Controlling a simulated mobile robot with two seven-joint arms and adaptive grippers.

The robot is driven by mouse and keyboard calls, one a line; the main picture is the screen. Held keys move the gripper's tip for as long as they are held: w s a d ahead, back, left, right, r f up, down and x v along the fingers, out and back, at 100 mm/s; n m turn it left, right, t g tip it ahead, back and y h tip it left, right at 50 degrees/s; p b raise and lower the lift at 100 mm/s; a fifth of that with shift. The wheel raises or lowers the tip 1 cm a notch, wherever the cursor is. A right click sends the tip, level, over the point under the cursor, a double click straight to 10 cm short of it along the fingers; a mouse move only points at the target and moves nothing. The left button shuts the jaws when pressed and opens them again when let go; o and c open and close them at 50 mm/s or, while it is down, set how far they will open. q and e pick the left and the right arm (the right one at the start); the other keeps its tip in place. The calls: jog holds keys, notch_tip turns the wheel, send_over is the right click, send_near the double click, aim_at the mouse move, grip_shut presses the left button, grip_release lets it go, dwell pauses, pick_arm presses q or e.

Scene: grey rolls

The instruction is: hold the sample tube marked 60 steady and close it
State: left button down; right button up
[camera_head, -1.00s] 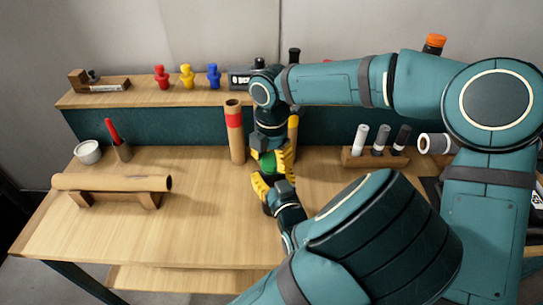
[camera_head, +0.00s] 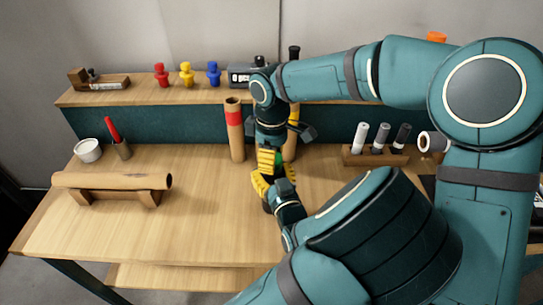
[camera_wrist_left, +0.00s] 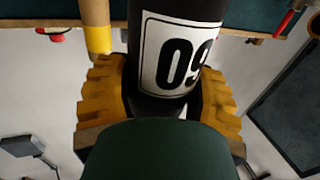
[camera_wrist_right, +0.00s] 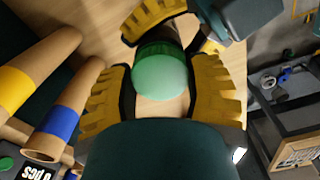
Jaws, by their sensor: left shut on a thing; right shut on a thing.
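The sample tube (camera_wrist_left: 135,45) is black with a white label that reads 60 upside down in the left wrist view. My left gripper (camera_wrist_left: 160,100) is shut around it. In the head view this gripper (camera_head: 272,186) is low over the table, and the fingers hide most of the tube. My right gripper (camera_head: 269,161) points down from directly above and is shut on a green cap (camera_wrist_right: 160,75), a sliver of which shows in the head view (camera_head: 279,159). The cap is in line above the tube. Whether it is fully seated is hidden by the fingers.
Cardboard tubes, one with a red band (camera_head: 234,130), stand close behind the grippers. A wooden rack (camera_head: 360,160) with several small tubes is at right. A cardboard roll (camera_head: 110,181) lies on a cradle at left. The front left tabletop is clear.

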jog(key=o, duration=0.7)
jog(key=shift+r, duration=2.3)
jog(key=n, duration=0.2)
jog(key=r+n, duration=0.1)
jog(key=n, duration=0.3)
jog(key=shift+r, duration=0.3)
jog(key=n, duration=0.2)
jog(key=r+n, duration=0.1)
jog(key=n, duration=0.3)
jog(key=shift+r, duration=0.25)
jog(key=shift+f, duration=4.05)
